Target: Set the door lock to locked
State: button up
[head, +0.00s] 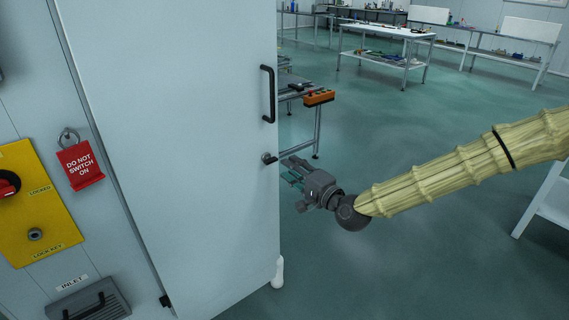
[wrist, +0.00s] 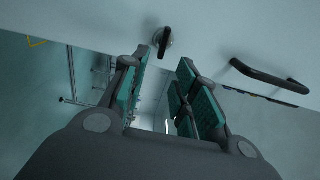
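The tall pale door (head: 185,130) stands swung open, with its free edge in mid-picture. Its lock (head: 269,158) is a small dark turn piece near that edge, below the black bar handle (head: 268,95). In the wrist view the lock (wrist: 164,38) shows a dark lever on a round base, pointing roughly up and down in that picture. My gripper (head: 288,173) is beside the door edge, close to the lock. Its green-padded fingers (wrist: 163,62) are spread, with the lock just beyond their tips and nothing between them. I cannot tell whether a finger touches the lock.
A yellow panel (head: 48,222) with a red rotary switch and "LOCKED" and "LOCK KEY" labels is at left. A red "DO NOT SWITCH ON" tag (head: 80,165) hangs beside it. A bench with an orange control box (head: 319,97) stands behind the door. Open floor lies at right.

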jog(key=shift+v, duration=2.9)
jog(key=s+f+n+g+h+p, duration=0.2)
jog(key=s+f+g, duration=0.2)
jog(key=s+f, duration=0.8)
jog(key=s+f+n+g+h+p, duration=0.1)
jog(key=s+f+n+g+h, duration=0.2)
jog(key=s+f, duration=0.8)
jog(key=s+d+f+n+g+h+p, duration=0.1)
jog(key=s+d+f+n+g+h, duration=0.1)
jog(key=s+d+f, duration=0.4)
jog(key=s+d+f+n+g+h+p, duration=0.1)
jog(key=s+d+f+n+g+h, duration=0.2)
jog(key=s, duration=1.1)
jog(key=d+f+g, duration=0.2)
jog(key=d+f, duration=0.2)
jog(key=d, duration=0.1)
jog(key=shift+s+f+n+g+h+p, duration=0.2)
jog(key=shift+f+n+g+h+p, duration=0.1)
jog(key=shift+p, duration=0.1)
jog(key=shift+d, duration=0.1)
